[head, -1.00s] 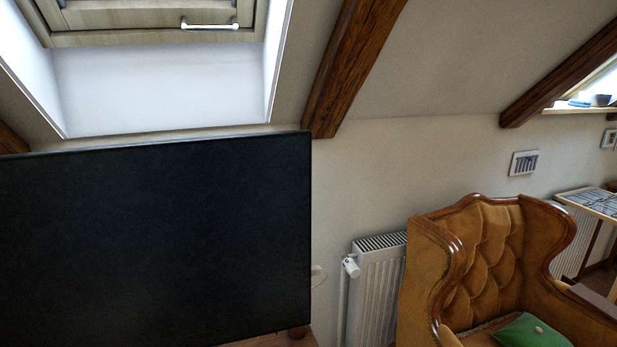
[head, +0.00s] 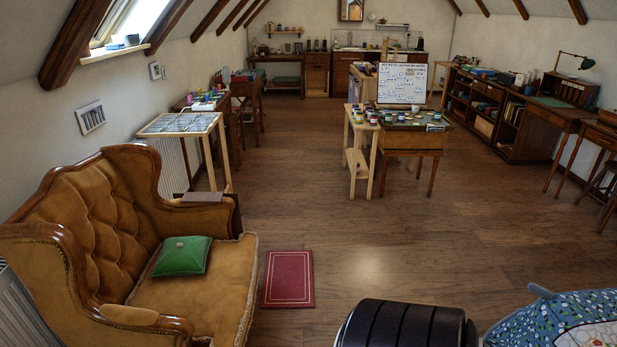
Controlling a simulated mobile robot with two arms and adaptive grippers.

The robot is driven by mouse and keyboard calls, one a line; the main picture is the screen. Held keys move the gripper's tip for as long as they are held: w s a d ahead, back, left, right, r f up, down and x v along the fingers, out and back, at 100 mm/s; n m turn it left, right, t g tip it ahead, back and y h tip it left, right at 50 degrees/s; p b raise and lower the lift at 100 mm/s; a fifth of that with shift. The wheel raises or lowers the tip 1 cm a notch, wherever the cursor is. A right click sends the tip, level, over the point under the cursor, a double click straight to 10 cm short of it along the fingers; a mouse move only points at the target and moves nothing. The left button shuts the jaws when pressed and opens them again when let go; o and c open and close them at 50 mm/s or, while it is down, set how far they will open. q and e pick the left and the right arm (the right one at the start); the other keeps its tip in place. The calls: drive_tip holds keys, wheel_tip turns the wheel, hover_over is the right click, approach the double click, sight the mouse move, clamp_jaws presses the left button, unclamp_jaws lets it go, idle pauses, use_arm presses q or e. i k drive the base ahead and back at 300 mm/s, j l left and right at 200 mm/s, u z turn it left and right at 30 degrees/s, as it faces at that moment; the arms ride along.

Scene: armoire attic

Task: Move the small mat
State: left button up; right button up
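A small red mat (head: 288,279) with a pale border line lies flat on the wooden floor in the head view, a little left of the middle. It is just to the right of the brown armchair's front and apart from it. Its whole top shows and nothing lies on it. Neither of my grippers is in view.
The tufted armchair (head: 105,235) with a green cushion (head: 183,256) stands at left. A black ribbed rounded object (head: 405,325) and a blue patterned fabric item (head: 560,318) are at the bottom right. Wooden floor (head: 400,240) is clear beyond the mat, toward the tables (head: 411,138).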

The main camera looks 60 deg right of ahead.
sight(288, 283)
drive_tip(key=z, duration=1.95)
drive_tip(key=i+l+z, duration=0.35)
drive_tip(key=i+l, duration=0.3)
drive_tip(key=l, duration=0.15)
drive_tip(key=i+l, duration=0.15)
drive_tip(key=i, duration=0.5)
drive_tip(key=i+l+z, duration=0.1)
drive_tip(key=i, duration=0.5)
drive_tip(key=i+l, duration=0.2)
drive_tip(key=i, duration=0.45)
drive_tip(key=i+l+u, duration=0.1)
drive_tip(key=i+u, duration=0.25)
drive_tip(key=i, duration=0.2)
drive_tip(key=i+l+u, duration=0.35)
drive_tip(key=i, duration=0.2)
drive_tip(key=i+l+u, duration=0.35)
drive_tip(key=i, duration=0.2)
